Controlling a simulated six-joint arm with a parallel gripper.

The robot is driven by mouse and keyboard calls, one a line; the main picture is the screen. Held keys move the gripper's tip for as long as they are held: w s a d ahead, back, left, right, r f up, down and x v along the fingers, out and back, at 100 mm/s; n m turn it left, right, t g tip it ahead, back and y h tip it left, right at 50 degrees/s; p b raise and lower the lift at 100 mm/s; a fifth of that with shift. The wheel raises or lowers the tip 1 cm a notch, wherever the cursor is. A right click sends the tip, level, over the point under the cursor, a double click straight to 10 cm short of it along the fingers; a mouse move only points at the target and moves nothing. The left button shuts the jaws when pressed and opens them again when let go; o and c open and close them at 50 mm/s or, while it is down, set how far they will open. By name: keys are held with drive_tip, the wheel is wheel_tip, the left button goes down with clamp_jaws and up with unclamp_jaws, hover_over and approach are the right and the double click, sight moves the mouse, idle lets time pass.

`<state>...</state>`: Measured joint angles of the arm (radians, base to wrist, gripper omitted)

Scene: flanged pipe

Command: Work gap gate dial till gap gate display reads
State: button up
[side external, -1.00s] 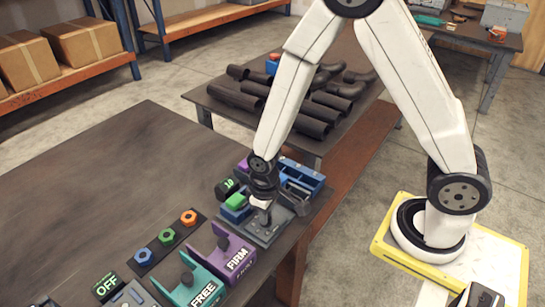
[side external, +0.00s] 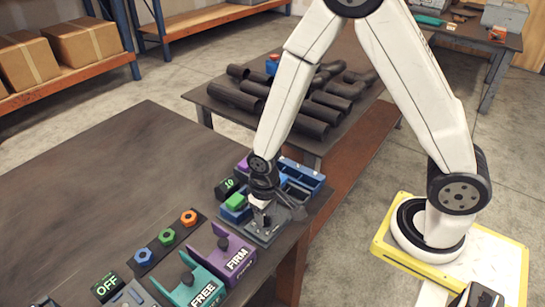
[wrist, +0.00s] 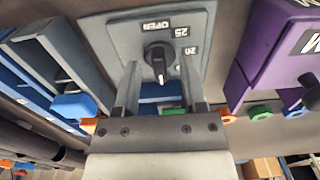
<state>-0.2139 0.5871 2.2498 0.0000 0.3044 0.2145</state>
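The dial is a black round knob (wrist: 158,58) with a white pointer line, on a grey plate (wrist: 110,35) marked OPEN, 25 and 20 in the wrist view. My gripper (wrist: 160,72) is open, one finger on each side of the knob, with visible gaps. In the side view my gripper (side external: 263,213) is low over the grey plate (side external: 262,236) and hides the knob. A black block display (side external: 228,186) beside the plate shows green digits that look like 10. I cannot tell for sure which display belongs to this dial.
A purple FIRM fixture (side external: 233,256) and a teal FREE fixture (side external: 200,288) stand nearby. A strip with coloured hex nuts (side external: 167,237) and an OFF block (side external: 107,287) lie to the left. Blue bins (side external: 303,177) sit behind. The left tabletop is clear.

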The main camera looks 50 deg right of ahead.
sight(266, 215)
idle(0.3)
drive_tip(key=shift+r, duration=3.9)
drive_tip(key=s+d+r+t, duration=0.2)
drive_tip(key=s+d+r, duration=0.2)
drive_tip(key=d, duration=0.3)
drive_tip(key=shift+r+t, duration=0.15)
drive_tip(key=shift+t, duration=0.15)
